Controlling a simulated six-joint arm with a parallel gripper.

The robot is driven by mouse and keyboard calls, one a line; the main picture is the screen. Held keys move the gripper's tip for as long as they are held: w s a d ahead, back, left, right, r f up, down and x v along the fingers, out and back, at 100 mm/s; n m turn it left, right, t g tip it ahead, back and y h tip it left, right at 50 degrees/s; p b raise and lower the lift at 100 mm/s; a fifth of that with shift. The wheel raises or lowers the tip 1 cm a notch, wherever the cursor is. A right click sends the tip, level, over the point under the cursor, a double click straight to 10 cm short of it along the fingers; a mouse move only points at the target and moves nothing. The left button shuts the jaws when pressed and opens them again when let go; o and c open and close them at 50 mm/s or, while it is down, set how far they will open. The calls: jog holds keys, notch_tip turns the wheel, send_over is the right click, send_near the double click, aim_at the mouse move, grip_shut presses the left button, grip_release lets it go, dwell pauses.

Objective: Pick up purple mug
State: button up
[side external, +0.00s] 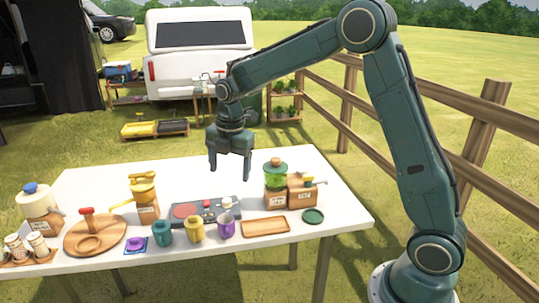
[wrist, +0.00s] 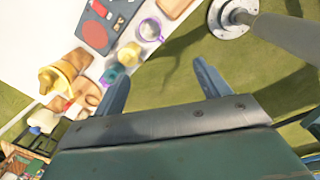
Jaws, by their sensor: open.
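The purple mug (side external: 226,227) stands on the white table near its front edge, to the right of a yellow mug (side external: 195,229) and a teal mug (side external: 163,232). In the wrist view the purple mug (wrist: 151,30) shows at the top middle, seen from above with its rim up. My gripper (side external: 230,174) is open and empty. It hangs above the table, behind and above the mugs, pointing down. In the wrist view its fingers (wrist: 164,76) are spread apart with nothing between them.
A cooking plate (side external: 205,211) lies just behind the mugs. A wooden tray (side external: 266,226) and a green coaster (side external: 313,216) lie to the right, with a blender (side external: 276,178) behind. A yellow juicer (side external: 144,190) and round wooden board (side external: 95,235) stand left. The table's back is clear.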

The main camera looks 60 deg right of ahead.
jog(key=w+d+f+n+g, duration=0.1)
jog(key=w+f+n, duration=0.3)
jog(key=f, duration=0.3)
jog(key=shift+w+f, duration=0.2)
jog(key=shift+f, duration=0.05)
jog(key=shift+f, duration=0.1)
send_over(226, 222)
jog(key=s+a, duration=0.2)
jog(key=shift+w+f, duration=0.2)
jog(key=shift+f, duration=3.95)
jog(key=shift+d, duration=0.1)
jog(key=shift+f, duration=2.6)
